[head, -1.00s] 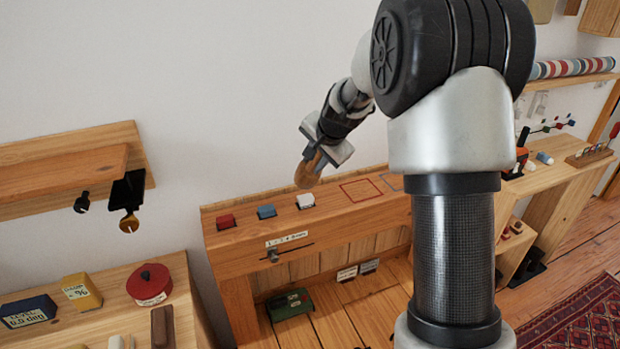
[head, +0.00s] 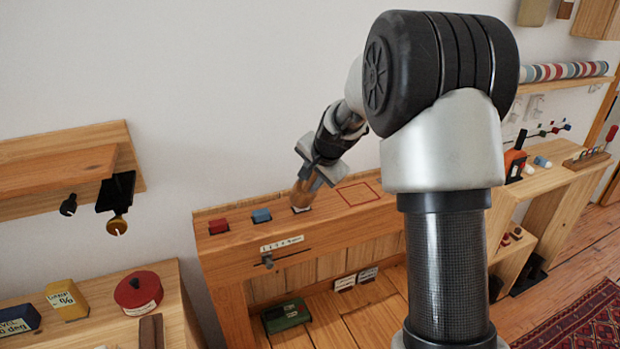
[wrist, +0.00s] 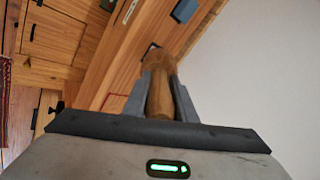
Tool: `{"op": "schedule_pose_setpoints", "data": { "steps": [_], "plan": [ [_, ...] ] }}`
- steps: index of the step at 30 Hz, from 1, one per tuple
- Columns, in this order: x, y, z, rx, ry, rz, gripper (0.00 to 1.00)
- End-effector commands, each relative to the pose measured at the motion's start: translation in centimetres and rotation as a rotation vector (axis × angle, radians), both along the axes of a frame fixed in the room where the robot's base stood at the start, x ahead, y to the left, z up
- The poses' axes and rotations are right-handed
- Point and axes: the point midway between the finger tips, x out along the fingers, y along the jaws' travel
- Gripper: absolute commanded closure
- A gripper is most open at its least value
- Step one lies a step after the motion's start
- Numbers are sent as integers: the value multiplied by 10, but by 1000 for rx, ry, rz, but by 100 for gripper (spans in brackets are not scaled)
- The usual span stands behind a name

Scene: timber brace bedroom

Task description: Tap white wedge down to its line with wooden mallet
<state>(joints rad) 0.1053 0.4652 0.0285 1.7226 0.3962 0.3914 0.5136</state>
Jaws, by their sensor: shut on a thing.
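My gripper (head: 316,176) is shut on the wooden mallet (head: 302,194) and holds it over the bench rail. In the wrist view the mallet (wrist: 160,92) lies between the two grey fingers and points away from the camera. The white wedge (head: 300,209) is mostly hidden beneath the mallet's lower end; only a pale edge shows. The mallet's end looks to be at or just above its top, and I cannot tell if they touch. The wedge's line is not visible. A red wedge (head: 218,226) and a blue wedge (head: 261,215) stand left of it.
The wooden bench (head: 340,222) has a red square outline (head: 358,194) on its top, right of the mallet. A slider (head: 267,261) and number label are on its front. A green box (head: 286,315) sits below. A side table with a red round tin (head: 138,291) is at left.

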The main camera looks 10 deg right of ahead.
Motion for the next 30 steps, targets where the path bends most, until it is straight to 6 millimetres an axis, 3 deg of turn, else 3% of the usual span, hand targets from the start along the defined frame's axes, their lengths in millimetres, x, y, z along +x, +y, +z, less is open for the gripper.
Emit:
{"op": "schedule_pose_setpoints", "data": {
  "steps": [1,14,30],
  "plan": [
    [2,0,10,-1,-9,-1,100],
    [2,0,53,-2,-10,0,100],
    [2,0,53,-1,-8,-1,100]
  ]
}}
